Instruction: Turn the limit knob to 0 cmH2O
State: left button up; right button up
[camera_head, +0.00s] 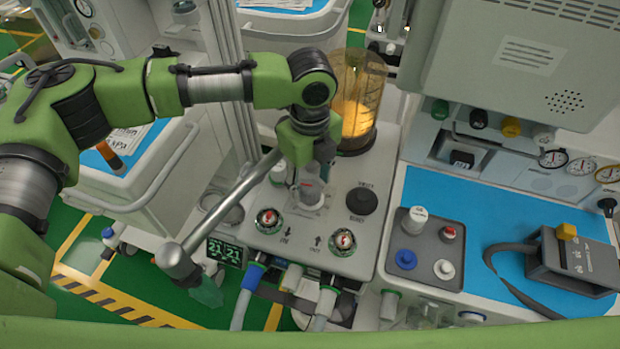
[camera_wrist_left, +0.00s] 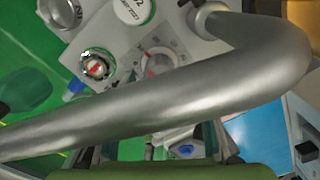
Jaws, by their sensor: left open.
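The limit knob (camera_head: 311,188) is a pale grey, upright knob with a red mark, on the light top panel of the anaesthesia machine. In the left wrist view it seems to be the grey knob with a red mark and a printed scale (camera_wrist_left: 158,62), partly covered by a metal tube. Its exact setting is too small to read. My left gripper (camera_head: 312,165) is open and points down right above the knob, overlapping its top in the head view. I cannot tell whether the fingers touch it. My right gripper is not in view.
A bent metal tube (camera_head: 228,203) passes left of the knob and crosses close before the left wrist camera. A clear canister (camera_head: 366,85) stands behind, and a black round knob (camera_head: 361,201) is to the right.

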pick_arm(q)
jog(key=shift+c, duration=1.1)
jog(key=c, duration=0.9)
jog(key=shift+r+n+p, duration=0.15)
jog(key=shift+n+p, duration=0.15)
jog(key=shift+p, duration=0.15)
jog(key=n+p, duration=0.5)
jog(key=p, duration=0.3)
jog(key=shift+s+r+n, duration=0.1)
jog(key=shift+r+n, duration=0.05)
jog(key=shift+n, duration=0.15)
jog(key=shift+f+n+p, duration=0.2)
jog(key=shift+n+p, duration=1.2)
jog(key=shift+n, duration=0.1)
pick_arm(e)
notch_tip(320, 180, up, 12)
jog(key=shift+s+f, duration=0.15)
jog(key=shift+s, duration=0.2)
pick_arm(q)
jog(key=o, duration=1.1)
